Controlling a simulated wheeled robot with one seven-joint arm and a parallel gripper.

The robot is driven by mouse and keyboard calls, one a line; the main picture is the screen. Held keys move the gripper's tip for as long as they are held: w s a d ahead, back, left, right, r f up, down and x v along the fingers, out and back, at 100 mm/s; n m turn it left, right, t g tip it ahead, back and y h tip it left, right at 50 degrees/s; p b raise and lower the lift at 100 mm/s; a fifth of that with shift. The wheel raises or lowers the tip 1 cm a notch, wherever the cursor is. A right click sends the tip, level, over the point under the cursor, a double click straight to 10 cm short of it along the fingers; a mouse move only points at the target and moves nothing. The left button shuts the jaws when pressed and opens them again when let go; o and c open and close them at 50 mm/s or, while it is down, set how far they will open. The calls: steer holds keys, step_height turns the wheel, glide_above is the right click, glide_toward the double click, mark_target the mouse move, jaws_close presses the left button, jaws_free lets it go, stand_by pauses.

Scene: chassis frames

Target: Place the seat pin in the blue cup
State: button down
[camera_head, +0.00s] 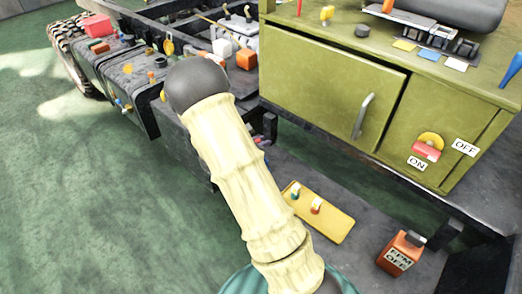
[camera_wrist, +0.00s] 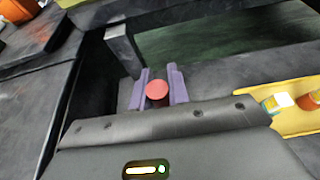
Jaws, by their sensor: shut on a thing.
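My gripper (camera_wrist: 158,88) shows in the wrist view as two purple fingers shut on a red, round-ended piece, which I take to be the seat pin (camera_wrist: 157,90). Only its round red end shows clearly; the rest is hidden. The fingers are above a dark flat surface, beside the yellow tray. In the head view my pale-sleeved arm covers most of the gripper. I cannot make out a blue cup for certain; a blue tapered object (camera_head: 512,70) stands at the right edge of the green cabinet top, partly cut off by the frame.
A yellow tray (camera_head: 335,222) with small bottle-like pieces lies on the dark deck, also in the wrist view (camera_wrist: 292,124). An orange box (camera_head: 400,252) stands right of it. The green cabinet (camera_head: 330,85) with a handle rises behind. Small parts crowd the chassis at upper left.

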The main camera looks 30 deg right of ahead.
steer(key=shift+f+b, duration=0.4)
steer(key=shift+f, duration=1.4)
steer(key=shift+f, duration=0.2)
steer(key=c, duration=1.3)
jaws_free()
steer(key=shift+c, duration=0.2)
steer(key=shift+r, duration=0.2)
steer(key=shift+a+r, duration=0.1)
steer(key=shift+a, duration=0.15)
steer(key=p+v, duration=0.2)
steer(key=v, duration=0.9)
steer(key=shift+s+a, duration=0.2)
